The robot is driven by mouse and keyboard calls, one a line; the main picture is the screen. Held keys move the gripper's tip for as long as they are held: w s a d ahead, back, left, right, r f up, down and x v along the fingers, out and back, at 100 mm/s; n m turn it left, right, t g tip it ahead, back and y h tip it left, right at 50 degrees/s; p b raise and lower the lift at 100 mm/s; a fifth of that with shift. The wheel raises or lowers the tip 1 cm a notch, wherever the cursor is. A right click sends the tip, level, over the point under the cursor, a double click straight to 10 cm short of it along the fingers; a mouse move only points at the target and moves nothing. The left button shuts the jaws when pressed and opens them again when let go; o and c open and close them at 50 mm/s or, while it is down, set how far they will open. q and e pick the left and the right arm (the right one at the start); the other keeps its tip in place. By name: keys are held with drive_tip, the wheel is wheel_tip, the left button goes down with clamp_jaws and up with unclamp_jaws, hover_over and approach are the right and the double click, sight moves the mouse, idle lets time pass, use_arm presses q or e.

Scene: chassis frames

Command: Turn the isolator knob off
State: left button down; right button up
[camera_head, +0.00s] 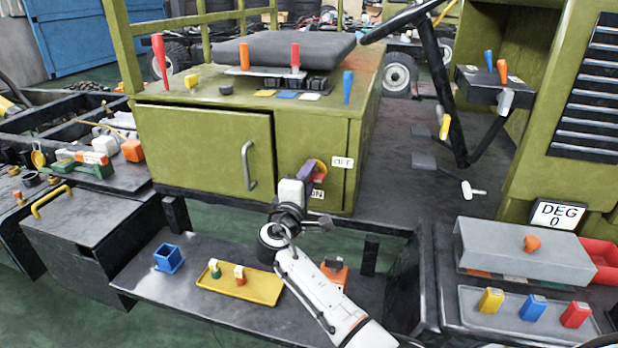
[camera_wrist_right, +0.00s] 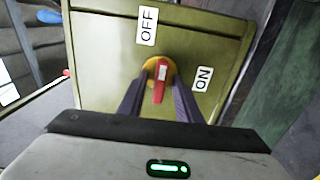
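The isolator knob (camera_wrist_right: 160,79) is a red bar handle with a white mark on a yellow disc, on the olive green cabinet's front panel. In the right wrist view the handle stands nearly upright, its white mark toward the top. The OFF label (camera_wrist_right: 147,26) is above and slightly left; the ON label (camera_wrist_right: 203,79) is to the right. My right gripper (camera_wrist_right: 160,92) has its purple fingers apart, one on each side of the handle, with gaps visible. In the head view the knob (camera_head: 319,170) is partly hidden behind my right gripper (camera_head: 308,172). My left gripper is not in view.
The cabinet door (camera_head: 205,150) with its grey handle is left of the knob. A low black shelf with a yellow tray (camera_head: 240,287) and a blue square holder (camera_head: 168,258) lies below my right arm. A steering wheel column and a DEG 0 display (camera_head: 557,215) are to the right.

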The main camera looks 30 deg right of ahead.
drive_tip(key=v, duration=1)
drive_tip(key=shift+s, duration=0.15)
drive_tip(key=s+a+f+y, duration=0.2)
drive_tip(key=s+f+y, duration=0.1)
drive_tip(key=f, duration=0.4)
drive_tip(key=s+a+f+y, duration=0.2)
drive_tip(key=s+f+y, duration=0.1)
drive_tip(key=f, duration=0.5)
drive_tip(key=s+a+f+g+y, duration=0.1)
drive_tip(key=s+a+f+y, duration=0.1)
drive_tip(key=f, duration=0.5)
drive_tip(key=shift+s+a+f+y, duration=0.2)
drive_tip(key=shift+s+y, duration=0.15)
drive_tip(key=shift+s, duration=0.25)
drive_tip(key=shift+s+a+f+y, duration=0.2)
drive_tip(key=shift+s+y, duration=0.15)
drive_tip(key=shift+s, duration=0.3)
drive_tip(key=s+a+f+m+y, duration=0.2)
drive_tip(key=s+a, duration=0.1)
drive_tip(key=s, duration=0.3)
drive_tip(key=s+a+f+m+g+y, duration=0.1)
drive_tip(key=s+a+f+m+y, duration=0.1)
drive_tip(key=s, duration=0.4)
drive_tip(key=s+a+f+m+g+y, duration=0.1)
drive_tip(key=s+a+f+m+y, duration=0.1)
drive_tip(key=s, duration=0.5)
drive_tip(key=a+y, duration=0.1)
drive_tip(key=a, duration=0.1)
drive_tip(key=shift+a+f+p, duration=0.3)
drive_tip(key=shift+a, duration=0.05)
